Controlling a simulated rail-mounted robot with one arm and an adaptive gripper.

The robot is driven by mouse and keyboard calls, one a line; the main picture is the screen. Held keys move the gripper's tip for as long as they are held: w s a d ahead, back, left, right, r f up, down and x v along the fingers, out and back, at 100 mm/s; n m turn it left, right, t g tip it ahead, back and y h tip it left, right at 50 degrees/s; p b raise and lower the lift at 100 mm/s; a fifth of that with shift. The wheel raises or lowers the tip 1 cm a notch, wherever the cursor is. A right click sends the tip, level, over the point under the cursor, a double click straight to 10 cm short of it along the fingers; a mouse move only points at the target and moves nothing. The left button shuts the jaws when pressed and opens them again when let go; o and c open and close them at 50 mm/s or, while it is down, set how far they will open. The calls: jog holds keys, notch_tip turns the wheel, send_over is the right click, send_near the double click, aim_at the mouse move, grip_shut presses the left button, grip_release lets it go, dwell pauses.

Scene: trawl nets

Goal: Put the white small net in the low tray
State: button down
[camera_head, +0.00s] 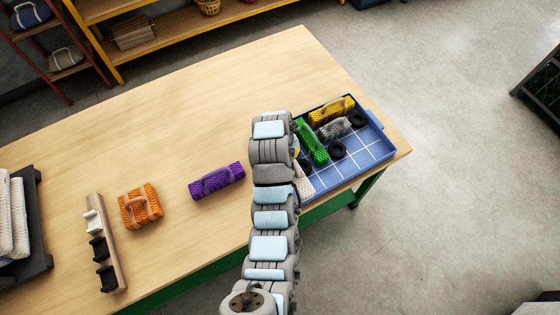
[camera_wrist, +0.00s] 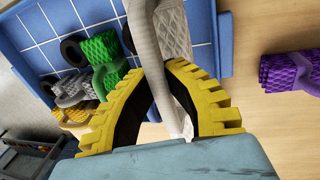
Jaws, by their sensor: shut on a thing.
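The white small net (camera_wrist: 176,38) is a pale textured bundle with a strap-like handle. My gripper (camera_wrist: 160,90), with yellow toothed fingers, is shut on the handle in the wrist view. The net overlaps the edge of the blue low tray (camera_wrist: 28,40) in that view; I cannot tell whether it touches the tray. In the head view my arm covers most of the gripper, and part of the white net (camera_head: 304,182) shows at the left side of the tray (camera_head: 372,157).
The tray holds a yellow net (camera_head: 331,110), a green net (camera_head: 311,142), a grey net (camera_head: 334,129) and black rings (camera_head: 337,150). Its right part is clear. A purple net (camera_head: 217,181), an orange net (camera_head: 141,206) and a wooden rack (camera_head: 106,243) stand left on the table.

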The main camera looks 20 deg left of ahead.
jog(key=shift+w+a+f+p, duration=0.15)
jog(key=shift+a+f+p, duration=0.1)
jog(key=shift+a+f, duration=0.75)
jog(key=shift+w+a+f+p, duration=0.2)
jog(key=shift+a+f, duration=0.6)
jog(key=shift+f, duration=1.85)
jog(key=shift+f, duration=0.1)
jog(key=c, duration=1.2)
grip_release()
notch_tip(320, 180, up, 12)
jog(key=s+a, duration=0.1)
jog(key=s, duration=0.1)
jog(key=shift+a, duration=0.2)
jog(key=shift+w+f, duration=0.1)
